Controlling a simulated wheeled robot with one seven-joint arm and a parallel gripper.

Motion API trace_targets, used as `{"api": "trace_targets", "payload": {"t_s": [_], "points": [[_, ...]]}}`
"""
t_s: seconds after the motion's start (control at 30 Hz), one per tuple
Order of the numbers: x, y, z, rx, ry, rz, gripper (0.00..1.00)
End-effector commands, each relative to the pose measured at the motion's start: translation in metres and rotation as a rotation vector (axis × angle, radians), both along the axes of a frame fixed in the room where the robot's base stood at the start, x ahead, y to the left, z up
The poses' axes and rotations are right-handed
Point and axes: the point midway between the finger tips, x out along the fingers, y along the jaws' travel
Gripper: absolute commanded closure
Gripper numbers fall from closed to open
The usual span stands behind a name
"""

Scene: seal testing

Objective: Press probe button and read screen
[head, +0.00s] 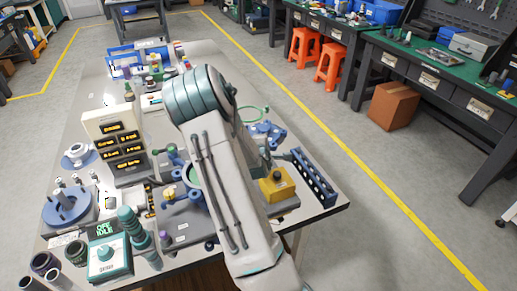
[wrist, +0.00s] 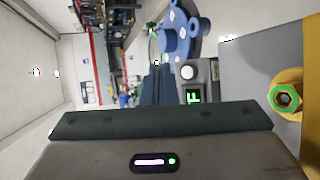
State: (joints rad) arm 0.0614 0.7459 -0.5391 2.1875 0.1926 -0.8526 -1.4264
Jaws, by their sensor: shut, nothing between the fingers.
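In the wrist view, a small grey probe unit has a round white button (wrist: 188,72) and a dark screen (wrist: 194,96) with green characters, turned sideways and too small to read surely. My gripper (wrist: 157,72) shows its dark fingers shut and empty, just left of the button in the picture. I cannot tell whether they touch the probe. In the head view my arm covers the middle of the table, and I cannot make out the gripper or the probe there.
A blue flanged part (wrist: 180,30) lies beyond the probe; a yellow part with a green ring (wrist: 285,97) is at right. On the table (head: 70,166) stand a teal box (head: 110,262) with a green display, amber readouts (head: 120,145), a yellow block (head: 277,187) and a blue slotted rail (head: 313,178).

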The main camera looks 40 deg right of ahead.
Motion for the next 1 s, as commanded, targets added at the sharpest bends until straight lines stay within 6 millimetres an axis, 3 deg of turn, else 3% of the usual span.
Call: {"api": "trace_targets", "payload": {"t_s": [0.03, 0.33, 1.0], "points": [[0.006, -0.002, -0.01, -0.001, 0.001, 0.0, 1.0], [0.029, -0.007, -0.037, 0.0, 0.0, 0.0, 1.0], [0.036, -0.008, -0.041, 0.001, 0.001, 0.0, 1.0]]}}
